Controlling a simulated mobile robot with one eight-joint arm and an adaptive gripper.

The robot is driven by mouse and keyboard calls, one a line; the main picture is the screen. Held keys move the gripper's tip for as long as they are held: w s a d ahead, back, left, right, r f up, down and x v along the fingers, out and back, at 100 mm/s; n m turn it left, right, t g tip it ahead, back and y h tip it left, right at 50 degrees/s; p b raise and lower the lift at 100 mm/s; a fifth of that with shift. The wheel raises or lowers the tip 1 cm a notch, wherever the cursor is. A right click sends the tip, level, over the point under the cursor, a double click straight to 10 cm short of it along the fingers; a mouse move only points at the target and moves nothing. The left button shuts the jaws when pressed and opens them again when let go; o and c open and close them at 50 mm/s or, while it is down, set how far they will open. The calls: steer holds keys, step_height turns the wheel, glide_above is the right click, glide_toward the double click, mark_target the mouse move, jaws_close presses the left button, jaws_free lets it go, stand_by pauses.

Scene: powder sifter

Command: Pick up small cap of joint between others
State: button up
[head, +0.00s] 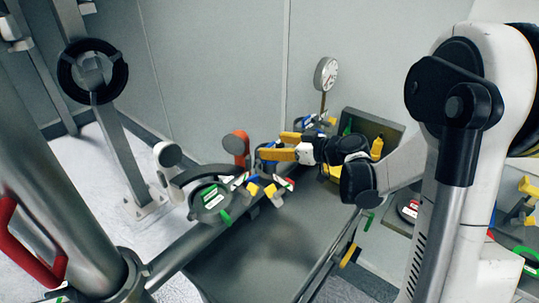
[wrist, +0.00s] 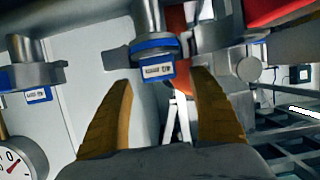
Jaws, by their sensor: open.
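My gripper (wrist: 162,80) is open, with its two yellow fingers spread apart. In the wrist view a small grey joint cap with a blue band (wrist: 152,46) and a blue label tag sits just beyond and between the fingertips. I cannot tell whether a finger touches it. A similar blue-ringed fitting with a label (wrist: 38,74) is to the left, and a grey fitting (wrist: 220,62) is to the right. In the head view my gripper (head: 272,146) points left over the pipework, and its fingers partly hide the fittings there.
A pressure gauge (head: 326,74) stands behind the gripper near the wall. An orange-red part (head: 236,143) is left of the fingers. A round lid with a green handle (head: 210,198) sits front left. A dark box (head: 376,126) is on the right. The grey surface (head: 265,255) in front is clear.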

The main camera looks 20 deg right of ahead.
steer(key=shift+x, duration=1.15)
steer(key=shift+s+d, duration=0.1)
steer(key=c, duration=1.4)
steer(key=shift+o, duration=0.2)
steer(key=shift+r, duration=0.1)
